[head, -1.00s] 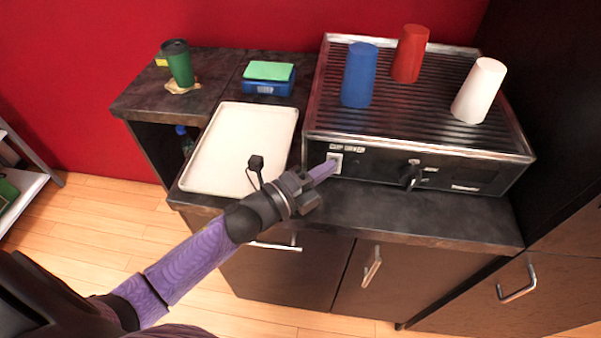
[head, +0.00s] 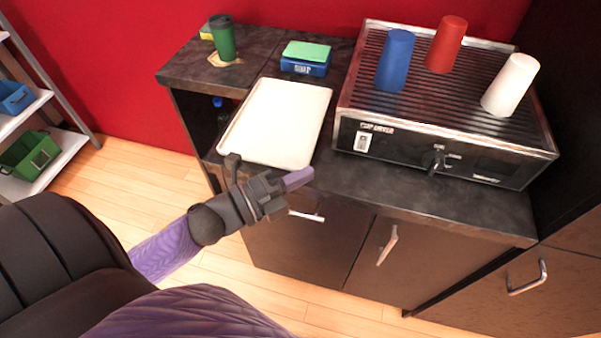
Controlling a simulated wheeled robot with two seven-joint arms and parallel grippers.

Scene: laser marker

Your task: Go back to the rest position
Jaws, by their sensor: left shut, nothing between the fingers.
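My left gripper (head: 299,178) is shut and empty. It is over the front edge of the dark counter, just in front of the white tray's lower right corner. It is apart from the black cup dryer (head: 440,160), whose white switch (head: 362,141) is in plain view on the front panel. My left arm comes in from the lower left with a purple sleeve. My right gripper is not in view.
The white tray (head: 262,150) lies left of the dryer. Blue (head: 396,62), red (head: 446,45) and white (head: 510,86) cups stand upside down on the dryer. A green cup (head: 223,40) and a blue scale (head: 304,66) are behind the tray. Shelves (head: 62,158) stand at left.

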